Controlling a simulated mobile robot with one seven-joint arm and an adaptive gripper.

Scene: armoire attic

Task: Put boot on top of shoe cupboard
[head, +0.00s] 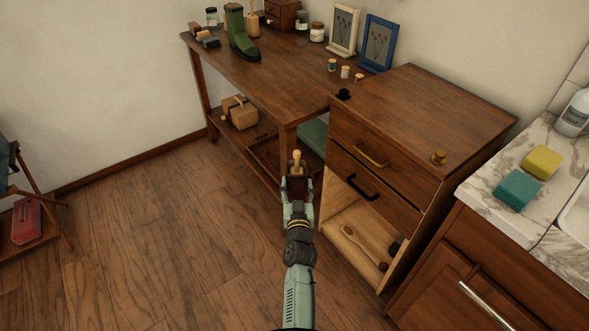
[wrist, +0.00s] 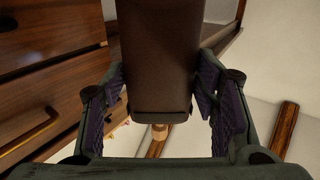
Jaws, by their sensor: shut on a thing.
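A green boot (head: 240,32) stands upright on the workbench (head: 265,75) at the back. The wooden cabinet (head: 425,105) right of it, with two drawers and an open lower compartment, looks like the shoe cupboard. My gripper (head: 298,186) is in front of the bench, left of the cabinet and below its top. It is shut on a dark brown thing with a pale wooden knob above it. In the wrist view the dark brown thing (wrist: 160,60) fills the space between the fingers. I cannot tell for certain whether it is a boot; my fingers hide part of it.
The cabinet top is mostly clear, with a small black item (head: 344,94) and a brass piece (head: 439,157) near its edges. Picture frames (head: 377,42), jars and spools stand on the bench. A brush (head: 365,247) lies in the open compartment.

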